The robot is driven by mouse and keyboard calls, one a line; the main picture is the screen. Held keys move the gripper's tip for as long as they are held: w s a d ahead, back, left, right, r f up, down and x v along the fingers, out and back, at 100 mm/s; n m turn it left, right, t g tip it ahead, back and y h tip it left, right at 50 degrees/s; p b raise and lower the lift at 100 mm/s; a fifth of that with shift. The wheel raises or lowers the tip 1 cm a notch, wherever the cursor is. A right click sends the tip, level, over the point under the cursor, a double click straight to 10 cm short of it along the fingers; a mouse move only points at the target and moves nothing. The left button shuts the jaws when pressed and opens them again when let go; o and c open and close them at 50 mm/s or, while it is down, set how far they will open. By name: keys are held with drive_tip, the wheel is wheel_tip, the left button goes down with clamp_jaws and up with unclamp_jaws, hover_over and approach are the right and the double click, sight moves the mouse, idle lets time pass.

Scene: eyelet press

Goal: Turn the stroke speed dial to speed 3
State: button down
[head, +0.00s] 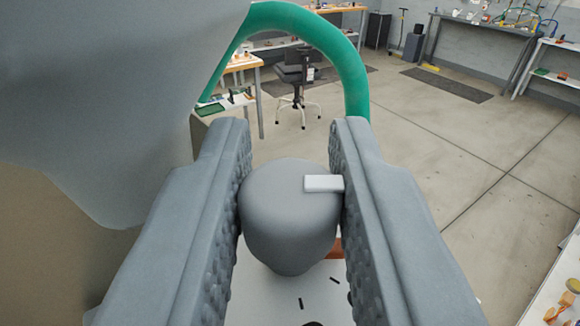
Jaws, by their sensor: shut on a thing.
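The stroke speed dial (285,220) is a round grey knob in the middle of the head view. A white pointer mark (323,183) on it points to the right, against the right finger. My gripper (290,190) is shut on the dial, with one textured finger on each side of it. Below the dial is a pale panel (270,300) with a few short black marks. The numbers of the scale cannot be read, and part of the panel is hidden by the dial and my fingers.
A green curved tube (352,70) arches behind the dial. A large grey body (100,100) fills the upper left, close to the left finger. Beyond are open concrete floor (450,150), a chair (296,80) and workbenches. A white surface with small parts (560,290) is at lower right.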

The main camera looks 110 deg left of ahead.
drive_tip(key=c, duration=1.3)
unclamp_jaws()
drive_tip(key=shift+o, duration=0.2)
drive_tip(key=shift+t, duration=0.3)
drive_tip(key=shift+s+m+t, duration=0.1)
drive_tip(key=shift+m+t, duration=0.6)
drive_tip(key=shift+t, duration=0.1)
drive_tip(key=shift+m+t+y, duration=0.3)
drive_tip(key=shift+m+t, duration=0.6)
drive_tip(key=shift+t, duration=0.5)
drive_tip(key=d, duration=1.7)
drive_tip(key=w+d+f+m+t+h, duration=0.1)
drive_tip(key=w+d+f+m+t, duration=0.2)
drive_tip(key=w+d, duration=0.7)
drive_tip(key=shift+w+d+f+m+h, duration=0.15)
drive_tip(key=shift+d+f+m+h, duration=0.3)
drive_tip(key=shift+d, duration=0.25)
